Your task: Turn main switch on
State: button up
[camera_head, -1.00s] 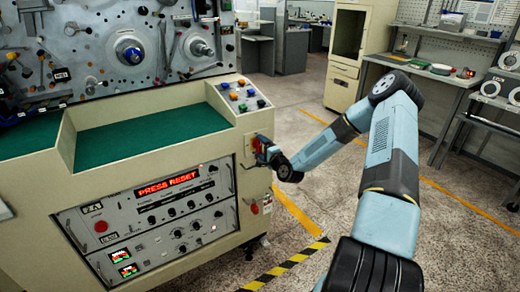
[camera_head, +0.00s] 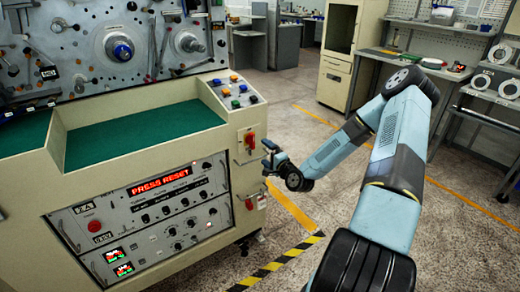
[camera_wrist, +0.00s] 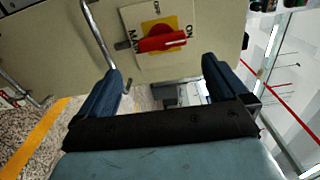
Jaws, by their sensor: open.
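The main switch is a red handle (camera_head: 250,139) on a yellow and white plate, on the right end of the beige machine cabinet (camera_head: 30,180). In the wrist view the red handle (camera_wrist: 162,41) lies nearly crosswise, one end by the letters "ON". In the head view it looks upright. My gripper (camera_head: 268,153) is just right of the switch and apart from it. In the wrist view my gripper (camera_wrist: 161,72) is open and empty, its two blue fingers spread below the switch plate.
A lit panel display (camera_head: 161,182) reads "PRESS RESET". A box of coloured buttons (camera_head: 237,93) sits above the switch. A second red knob (camera_head: 249,204) is below it. A metal rod handle (camera_wrist: 101,40) stands near my left finger.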

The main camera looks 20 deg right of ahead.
jog(key=shift+v, duration=2.4)
jog(key=s+r+n+g+h, duration=0.3)
jog(key=s+r+n+g, duration=0.25)
jog(key=r, duration=0.65)
jog(key=s+r+n+g+h, duration=0.45)
jog(key=s+r+n, duration=0.25)
jog(key=r, duration=0.5)
jog(key=s+a+r, duration=0.1)
jog(key=s+r, duration=0.3)
jog(key=s, duration=0.3)
jog(key=s+a+r+n+g+y, duration=0.1)
jog(key=s+r, duration=0.3)
jog(key=s, duration=0.4)
jog(key=s+a+r+n+y, duration=0.1)
jog(key=s+a+r, duration=0.2)
jog(key=s, duration=0.5)
jog(key=shift+r+g, duration=0.3)
jog(key=shift+r, duration=0.35)
